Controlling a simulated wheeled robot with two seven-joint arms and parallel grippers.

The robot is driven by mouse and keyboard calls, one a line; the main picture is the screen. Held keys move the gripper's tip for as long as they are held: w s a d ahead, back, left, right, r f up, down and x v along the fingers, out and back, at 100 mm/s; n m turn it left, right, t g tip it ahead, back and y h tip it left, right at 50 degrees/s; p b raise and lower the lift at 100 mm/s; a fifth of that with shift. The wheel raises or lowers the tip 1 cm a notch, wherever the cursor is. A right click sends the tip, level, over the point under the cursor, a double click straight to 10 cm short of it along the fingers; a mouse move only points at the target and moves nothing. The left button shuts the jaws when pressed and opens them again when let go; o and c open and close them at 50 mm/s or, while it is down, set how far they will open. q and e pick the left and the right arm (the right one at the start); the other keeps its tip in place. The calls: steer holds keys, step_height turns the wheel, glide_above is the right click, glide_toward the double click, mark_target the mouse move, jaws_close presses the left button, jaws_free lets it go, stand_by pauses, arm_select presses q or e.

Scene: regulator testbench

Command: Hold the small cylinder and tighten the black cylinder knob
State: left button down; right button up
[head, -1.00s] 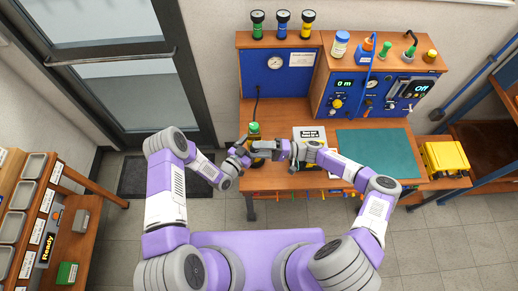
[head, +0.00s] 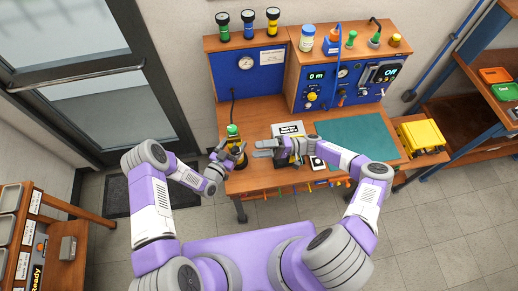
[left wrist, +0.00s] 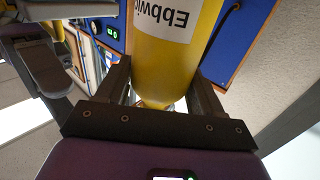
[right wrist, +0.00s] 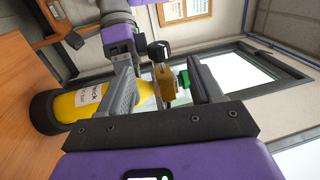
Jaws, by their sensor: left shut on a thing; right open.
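The small yellow cylinder (left wrist: 168,55) with a white label is between my left gripper's fingers (left wrist: 165,90), which are shut on it. In the head view the cylinder, with its green top (head: 233,131), is at the bench's front left, with my left gripper (head: 224,156) beside it. In the right wrist view the cylinder (right wrist: 66,104) lies sideways in the picture, with a brass valve (right wrist: 167,84), a black knob (right wrist: 158,50) and a green part (right wrist: 183,79) at its end. My right gripper (right wrist: 165,88) is open, with the valve showing between its fingers. Contact cannot be told.
The wooden bench (head: 265,107) carries a blue regulator panel (head: 345,80) at the back and a green mat (head: 357,138) on the right. A printed sheet (head: 290,129) lies behind my right gripper. A yellow case (head: 420,133) stands at the right.

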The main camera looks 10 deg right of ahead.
steer(key=shift+d, duration=0.1)
step_height(320, 180, up, 10)
stand_by(0.4)
arm_select(q)
steer(key=shift+c, duration=0.3)
jaws_free()
